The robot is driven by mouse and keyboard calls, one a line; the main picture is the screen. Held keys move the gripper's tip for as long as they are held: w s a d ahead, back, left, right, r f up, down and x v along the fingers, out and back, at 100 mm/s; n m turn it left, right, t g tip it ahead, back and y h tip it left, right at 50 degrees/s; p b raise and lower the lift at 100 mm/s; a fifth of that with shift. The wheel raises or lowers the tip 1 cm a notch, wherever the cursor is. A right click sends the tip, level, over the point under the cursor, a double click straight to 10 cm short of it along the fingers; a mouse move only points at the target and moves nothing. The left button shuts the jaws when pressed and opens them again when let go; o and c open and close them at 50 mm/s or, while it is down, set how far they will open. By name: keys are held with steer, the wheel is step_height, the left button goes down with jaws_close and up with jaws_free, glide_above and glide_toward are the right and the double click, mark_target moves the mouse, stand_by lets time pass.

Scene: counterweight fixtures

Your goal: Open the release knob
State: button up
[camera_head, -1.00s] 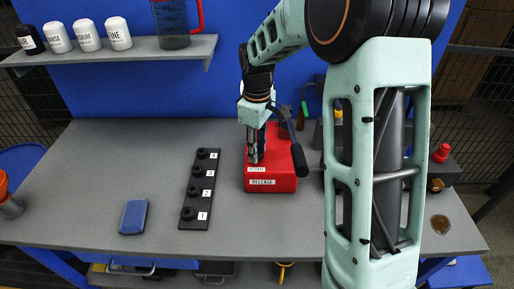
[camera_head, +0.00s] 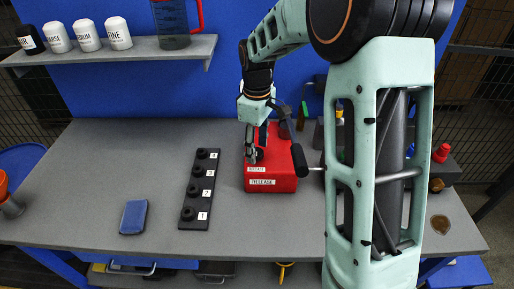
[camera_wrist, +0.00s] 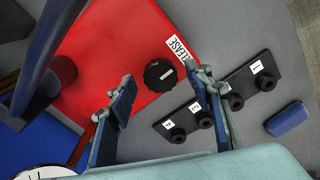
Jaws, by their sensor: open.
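The release knob is a round black knob (camera_wrist: 160,75) with a ribbed edge, on top of a red box (camera_wrist: 100,50). The knob appears between and beyond the fingertips, with no visible contact. The exact height gap cannot be told.
A black strip (camera_head: 196,209) with several numbered round pegs lies left of the box, and a blue block (camera_head: 134,217) lies farther left. A black handle (camera_head: 299,160) stands close at the box's right.

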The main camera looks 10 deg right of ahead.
mark_target(257, 152)
step_height(257, 152, up, 11)
steer(key=shift+r, duration=0.2)
stand_by(0.3)
